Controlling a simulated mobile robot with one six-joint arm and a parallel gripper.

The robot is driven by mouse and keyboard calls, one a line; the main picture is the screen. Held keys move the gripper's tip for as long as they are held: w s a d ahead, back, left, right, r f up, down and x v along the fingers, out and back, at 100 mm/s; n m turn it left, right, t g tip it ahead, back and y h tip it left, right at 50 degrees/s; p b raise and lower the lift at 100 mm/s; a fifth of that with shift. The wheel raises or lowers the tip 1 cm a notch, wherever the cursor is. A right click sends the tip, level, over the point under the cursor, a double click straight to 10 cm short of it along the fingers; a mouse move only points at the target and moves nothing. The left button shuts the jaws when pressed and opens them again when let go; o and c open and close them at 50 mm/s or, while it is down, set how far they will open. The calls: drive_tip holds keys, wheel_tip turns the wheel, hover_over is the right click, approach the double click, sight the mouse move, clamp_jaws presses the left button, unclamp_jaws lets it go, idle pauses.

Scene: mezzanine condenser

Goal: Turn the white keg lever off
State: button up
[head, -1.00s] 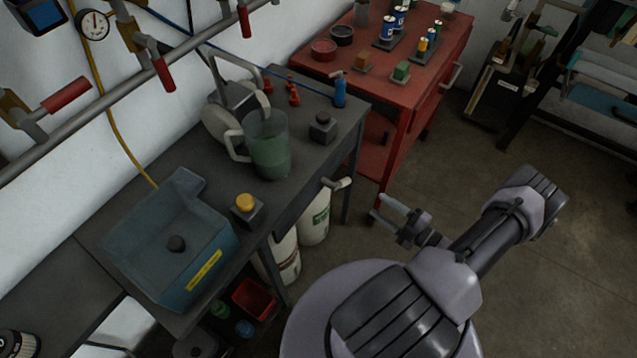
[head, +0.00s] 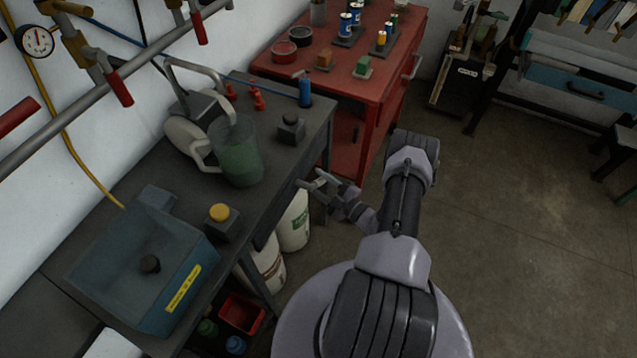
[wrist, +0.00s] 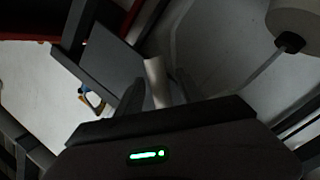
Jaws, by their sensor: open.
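The white keg lever (wrist: 154,82) shows in the wrist view as a short pale cylinder between the two dark fingers of my gripper. In the head view my gripper (head: 314,184) is at the front edge of the dark bench, above the white kegs (head: 294,222).
A red cart (head: 385,75) stands close behind my gripper. Open floor (head: 520,230) lies to the right.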

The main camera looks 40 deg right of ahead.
drive_tip(key=shift+w, duration=0.1)
drive_tip(key=shift+c, duration=0.2)
clamp_jaws()
idle(1.2)
